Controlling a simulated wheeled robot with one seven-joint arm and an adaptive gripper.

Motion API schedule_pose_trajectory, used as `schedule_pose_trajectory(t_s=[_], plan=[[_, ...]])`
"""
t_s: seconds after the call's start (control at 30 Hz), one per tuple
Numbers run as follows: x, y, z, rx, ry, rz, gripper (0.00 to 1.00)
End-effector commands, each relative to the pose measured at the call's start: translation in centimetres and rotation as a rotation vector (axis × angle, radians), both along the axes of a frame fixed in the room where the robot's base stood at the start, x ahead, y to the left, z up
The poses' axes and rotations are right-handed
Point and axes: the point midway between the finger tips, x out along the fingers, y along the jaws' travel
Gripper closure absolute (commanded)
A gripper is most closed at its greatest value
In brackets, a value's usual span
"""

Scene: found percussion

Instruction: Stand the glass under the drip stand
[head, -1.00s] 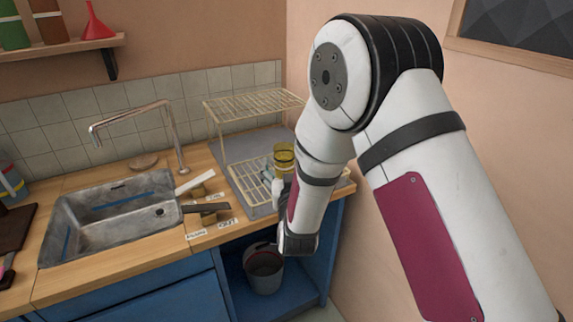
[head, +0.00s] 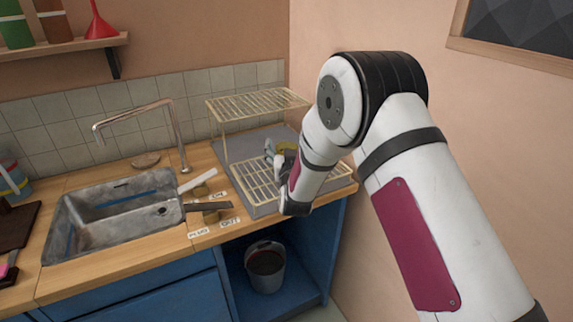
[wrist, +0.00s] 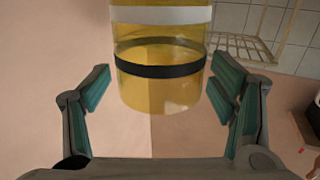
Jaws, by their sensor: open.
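A yellow see-through glass (wrist: 160,90) with a white band and a black band fills the upper middle of the wrist view. My gripper is open, with one teal-padded finger on each side of the glass in the wrist view. I see gaps between the pads and the glass. A two-tier wire rack (head: 256,102), which may be the drip stand, stands on a grey mat (head: 232,146) at the counter's right end.
A metal sink (head: 95,232) with a tall tap (head: 175,135) lies left of the rack. A dark-handled tool (head: 210,207), small round pieces and paper labels (head: 199,232) lie between them. A bucket (head: 265,268) stands below the counter. A wall closes off the right.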

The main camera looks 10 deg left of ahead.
Motion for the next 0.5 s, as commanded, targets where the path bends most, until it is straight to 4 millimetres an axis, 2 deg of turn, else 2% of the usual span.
schedule_pose_trajectory(t_s=[0.1,0.43,0.5], plan=[[-0.03,0.00,0.01,0.000,0.000,0.000,0.22],[-0.06,0.01,0.02,0.000,0.000,0.000,0.97],[-0.05,0.02,0.09,0.000,-0.002,0.000,1.00]])
